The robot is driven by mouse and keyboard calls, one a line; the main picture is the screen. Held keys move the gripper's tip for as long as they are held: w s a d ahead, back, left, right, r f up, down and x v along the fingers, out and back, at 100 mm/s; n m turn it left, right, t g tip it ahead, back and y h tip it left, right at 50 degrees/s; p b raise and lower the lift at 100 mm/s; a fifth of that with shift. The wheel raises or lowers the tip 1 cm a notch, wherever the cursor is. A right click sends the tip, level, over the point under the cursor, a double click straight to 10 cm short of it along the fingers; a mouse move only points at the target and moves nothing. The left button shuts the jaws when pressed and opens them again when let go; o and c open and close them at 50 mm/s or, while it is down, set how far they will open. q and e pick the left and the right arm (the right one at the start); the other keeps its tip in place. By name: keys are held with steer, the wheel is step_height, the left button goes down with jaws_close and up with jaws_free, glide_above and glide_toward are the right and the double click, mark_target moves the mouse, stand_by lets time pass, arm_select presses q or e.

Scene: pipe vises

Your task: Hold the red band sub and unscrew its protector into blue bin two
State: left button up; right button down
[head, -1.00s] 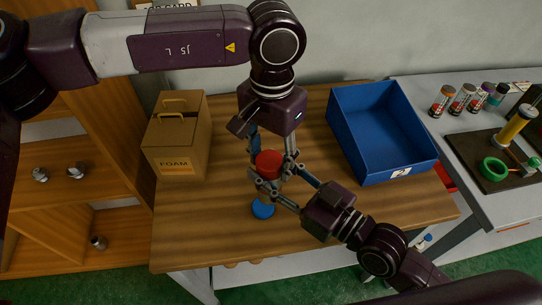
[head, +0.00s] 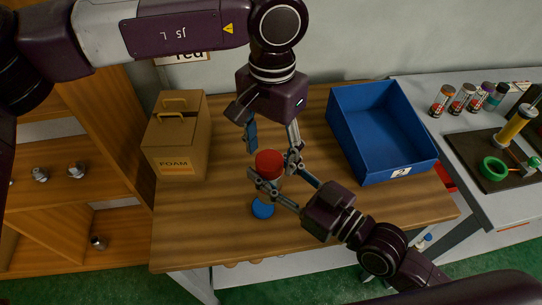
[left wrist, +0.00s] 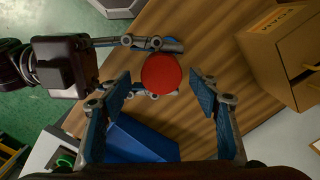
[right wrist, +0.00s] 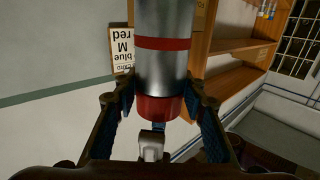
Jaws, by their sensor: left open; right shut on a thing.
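The red band sub is an upright silver cylinder with a red band (right wrist: 162,44), seen upside down in the right wrist view. My right gripper (head: 277,181) is shut on the sub just below the protector. My left gripper (head: 272,143) points down above the protector, open, with a finger on either side. In the left wrist view the round red top (left wrist: 161,73) lies between the spread fingers, apart from both. Blue bin two (head: 375,125) stands to the right and looks empty.
A cardboard foam box (head: 178,140) stands at the table's left. Wooden shelves (head: 55,190) with metal fittings are further left. A side bench at right holds several capped jars (head: 467,98) and a dark board (head: 490,170). The wooden table (head: 200,225) is clear in front.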

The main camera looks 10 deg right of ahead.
arm_select(q)
steer(key=shift+s+d+r, duration=0.1)
steer(key=shift+r, duration=1.75)
steer(key=shift+c, duration=0.4)
steer(key=shift+r, duration=0.7)
steer(key=shift+a+f, duration=0.15)
steer(key=shift+f, duration=1.75)
steer(key=shift+a+f, duration=0.1)
steer(key=shift+f, duration=1.8)
steer(key=c, duration=1.2)
steer(key=n, duration=0.3)
